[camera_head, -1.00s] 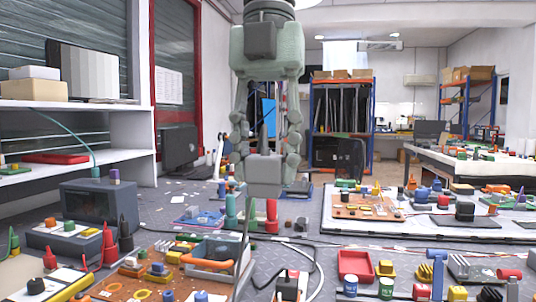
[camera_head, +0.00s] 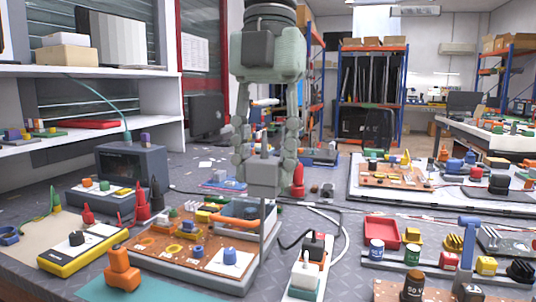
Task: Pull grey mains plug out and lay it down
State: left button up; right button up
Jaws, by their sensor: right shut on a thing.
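My right gripper (camera_head: 266,160) hangs from the top of the head view, pointing down. It is shut on a grey block, which looks like the grey mains plug (camera_head: 265,175), and holds it above the bench. A thin grey line runs down from the plug in front of the brown circuit board; I cannot tell whether it is its cable. A white power strip (camera_head: 296,292) lies on the bench below and to the right. A black plug (camera_head: 315,244) and a white plug (camera_head: 305,275) sit on it. My left gripper is not in view.
The brown circuit board (camera_head: 150,243) with parts on it lies left of the strip. A yellow meter (camera_head: 80,252) is further left. A red tray (camera_head: 381,232) and several small parts stand right. Some grey bench shows between strip and tray.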

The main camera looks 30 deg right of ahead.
jog(key=w+a+f+b, duration=0.1)
jog(key=w+a+f, duration=0.2)
jog(key=f, duration=0.3)
jog(key=shift+f, duration=0.25)
dwell(0.3)
jog(key=shift+w+f, duration=0.1)
jog(key=w+a+f+b, duration=0.1)
jog(key=w+a+f, duration=0.2)
jog(key=f, duration=0.3)
jog(key=shift+f, duration=0.15)
dwell(0.3)
jog(key=shift+w+a+f+b, duration=0.3)
jog(key=shift+w+a+f, duration=0.25)
jog(key=shift+f, duration=0.55)
jog(key=shift+w+a+f+b, duration=0.35)
jog(key=shift+w+a+f, duration=0.2)
jog(key=shift+f, duration=0.55)
jog(key=shift+w+a+f+b, duration=0.3)
jog(key=shift+w+a+f, duration=0.2)
jog(key=shift+f, duration=0.6)
jog(key=shift+f, duration=0.1)
